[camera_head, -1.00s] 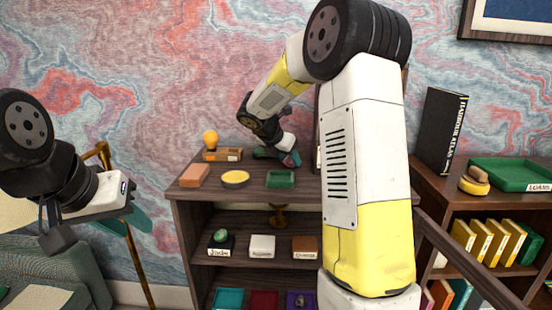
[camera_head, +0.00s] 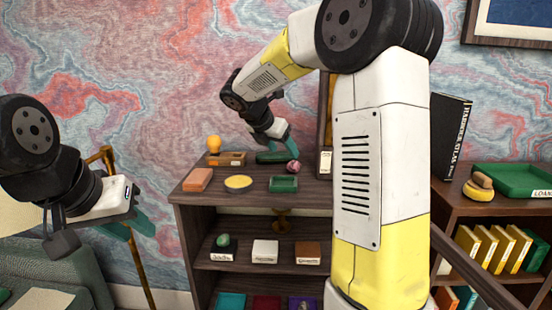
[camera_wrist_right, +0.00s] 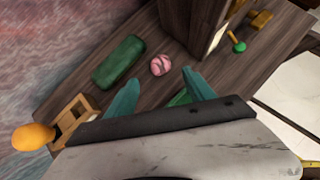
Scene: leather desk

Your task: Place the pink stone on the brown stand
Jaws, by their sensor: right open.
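The pink stone (camera_head: 293,167) is a small round striped stone on the top of the dark wooden shelf unit. In the right wrist view the stone (camera_wrist_right: 160,65) lies just beyond and between the fingertips of my right gripper (camera_wrist_right: 160,88), not held. In the head view my right gripper (camera_head: 279,143) is open and empty, just above and left of the stone. The brown stand (camera_head: 307,253) is a small labelled block on the middle shelf, at the right of a row, with nothing on it. My left gripper (camera_head: 130,226) hangs open and empty at the left, away from the shelves.
A black stand (camera_head: 221,254) bearing a green stone (camera_head: 223,240) and an empty white stand (camera_head: 265,251) share the middle shelf. My right arm hides the unit's right side.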

